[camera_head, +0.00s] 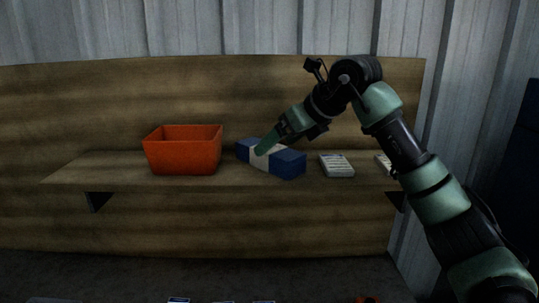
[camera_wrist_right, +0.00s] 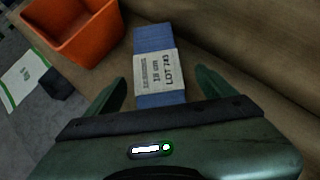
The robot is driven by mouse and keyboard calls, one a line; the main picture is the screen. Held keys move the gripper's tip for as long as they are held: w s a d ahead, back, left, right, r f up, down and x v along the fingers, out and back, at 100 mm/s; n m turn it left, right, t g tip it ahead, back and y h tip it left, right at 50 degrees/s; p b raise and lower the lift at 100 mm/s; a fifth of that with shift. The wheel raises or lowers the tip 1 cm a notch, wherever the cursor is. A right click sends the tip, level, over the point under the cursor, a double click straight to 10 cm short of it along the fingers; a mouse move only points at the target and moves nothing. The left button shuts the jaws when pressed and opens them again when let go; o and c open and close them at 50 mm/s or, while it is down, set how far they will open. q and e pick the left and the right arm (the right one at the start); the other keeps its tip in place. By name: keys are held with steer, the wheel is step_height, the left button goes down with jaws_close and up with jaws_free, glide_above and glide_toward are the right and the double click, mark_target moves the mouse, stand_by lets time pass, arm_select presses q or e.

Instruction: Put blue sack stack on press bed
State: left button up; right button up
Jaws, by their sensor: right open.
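The blue sack stack (camera_head: 290,164) lies on a wooden shelf, with a white printed band around its middle. In the right wrist view the blue sack stack (camera_wrist_right: 152,37) lies ahead of the fingers, its near end reaching between them. My right gripper (camera_head: 264,149) is at the stack, its fingertips by the white band. In the right wrist view my right gripper (camera_wrist_right: 160,88) is open, with one finger on each side of the stack. Whether the fingers touch it I cannot tell. My left gripper is not in view. I cannot make out a press bed.
An orange bin (camera_head: 183,153) stands on the shelf (camera_head: 110,170) left of the stack. A small pale stack (camera_head: 336,165) lies to its right, and another pale item (camera_head: 384,163) is partly behind my arm. A wooden back panel rises behind the shelf.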

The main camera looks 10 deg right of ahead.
mark_target(272, 149)
steer(key=p+x, duration=0.1)
steer(key=x, duration=0.2)
steer(key=shift+a+f, duration=0.25)
steer(key=shift+f, duration=0.05)
steer(key=shift+w+a+f, duration=0.2)
steer(key=shift+w+f, duration=0.2)
jaws_close()
steer(key=shift+r, duration=0.1)
